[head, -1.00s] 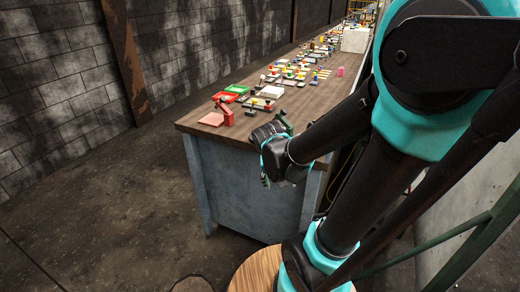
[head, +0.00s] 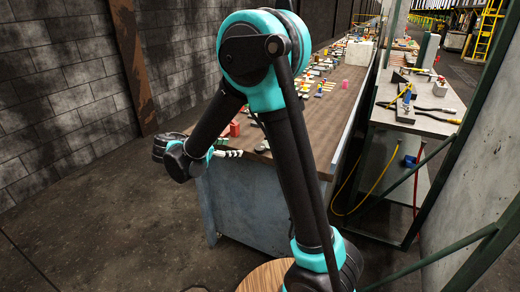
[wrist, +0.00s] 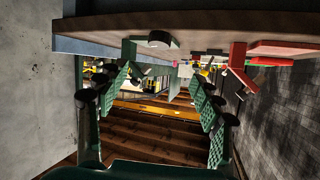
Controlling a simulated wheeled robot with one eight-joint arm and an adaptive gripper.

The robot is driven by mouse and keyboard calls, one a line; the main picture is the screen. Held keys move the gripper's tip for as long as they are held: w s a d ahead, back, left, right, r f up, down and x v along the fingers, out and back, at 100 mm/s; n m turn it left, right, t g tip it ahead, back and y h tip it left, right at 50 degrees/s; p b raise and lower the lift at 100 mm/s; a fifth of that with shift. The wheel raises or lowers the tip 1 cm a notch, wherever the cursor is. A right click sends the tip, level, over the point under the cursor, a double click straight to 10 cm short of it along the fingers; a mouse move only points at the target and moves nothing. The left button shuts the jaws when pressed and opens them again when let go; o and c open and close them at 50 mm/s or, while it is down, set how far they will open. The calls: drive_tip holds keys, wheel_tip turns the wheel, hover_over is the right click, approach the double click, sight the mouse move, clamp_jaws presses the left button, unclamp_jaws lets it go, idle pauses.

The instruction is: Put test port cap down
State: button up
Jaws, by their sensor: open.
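My gripper (head: 229,153) is at the near left corner of the long workbench (head: 338,118) in the head view. In the wrist view my gripper (wrist: 152,103) is open, with green ridged pads apart and nothing visible between them. The wrist picture is upside down, with the bench top (wrist: 215,27) along its upper edge. My arm hides part of the bench in the head view.
A red fixture (wrist: 239,62) stands on the bench near my gripper; a red piece also shows in the head view (head: 234,129). A side table (head: 425,122) with tools is at right. Open floor lies left.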

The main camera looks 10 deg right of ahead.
sight(257, 149)
drive_tip(key=x, duration=1.5)
drive_tip(key=shift+s+f, duration=0.1)
drive_tip(key=c, duration=1.2)
